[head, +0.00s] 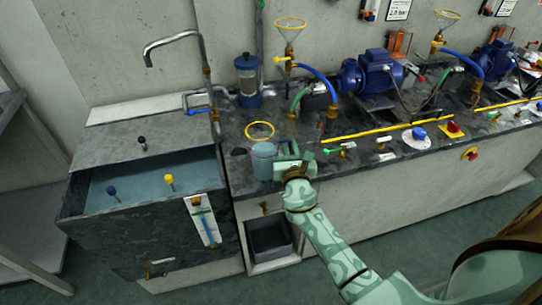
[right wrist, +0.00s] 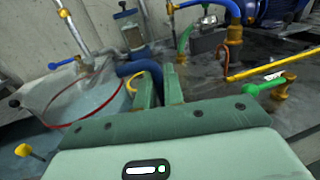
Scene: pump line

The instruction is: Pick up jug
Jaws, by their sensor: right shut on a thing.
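The jug (head: 263,160) is a pale blue, translucent vessel at the front edge of the dark counter, right of the sink tank. It looks upright in the head view; I cannot tell whether its base touches the counter. In the right wrist view the jug (right wrist: 85,95) fills the left side, with a red line around it. My right gripper (head: 286,166) is at the jug's right side, shut on it. My left gripper is not in view.
A tank of water (head: 150,184) with yellow and blue knobs lies to the left, under a bent tap (head: 180,38). A yellow ring (head: 260,130) is behind the jug. A green-handled valve (head: 335,149) is close right of the gripper. Blue pumps (head: 370,73) stand farther back.

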